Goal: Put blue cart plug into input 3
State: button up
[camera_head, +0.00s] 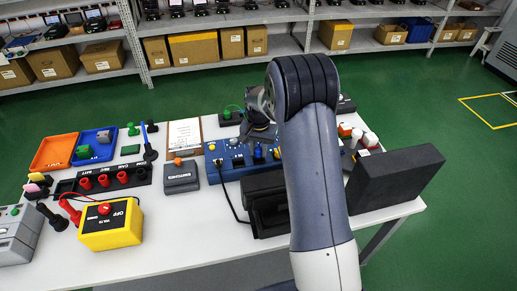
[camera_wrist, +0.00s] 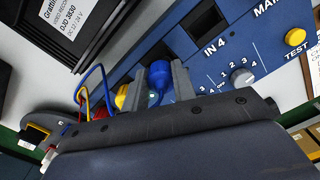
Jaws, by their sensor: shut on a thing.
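My gripper (camera_wrist: 156,80) shows in the wrist view with its two grey fingers shut on a blue plug (camera_wrist: 159,72). The plug is at the edge of a blue panel (camera_wrist: 258,48) printed "IN 4", and I cannot tell whether it is seated in a socket. A dark square opening (camera_wrist: 205,26) lies beside the "IN 4" label, right of the plug. No label for input 3 is readable. In the head view my arm hides the gripper; part of the blue panel (camera_head: 228,161) shows on the table to its left.
A yellow part (camera_wrist: 121,97) is close beside the left finger. A dark labelled video recorder (camera_wrist: 100,38) is near the fingers. In the head view, a dark box (camera_head: 395,179) stands right of my arm and a yellow box (camera_head: 110,225) is at front left.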

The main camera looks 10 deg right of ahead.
jog(key=shift+f+b, duration=0.7)
jog(key=shift+f, duration=0.35)
jog(key=o, duration=1)
jog(key=shift+o, duration=0.2)
notch_tip(320, 180, up, 11)
jog(key=shift+f+b, duration=0.1)
jog(key=shift+b, duration=0.65)
notch_tip(320, 180, down, 10)
jog(key=shift+f+p, duration=0.1)
jog(key=shift+p, duration=0.95)
jog(key=shift+r, duration=0.2)
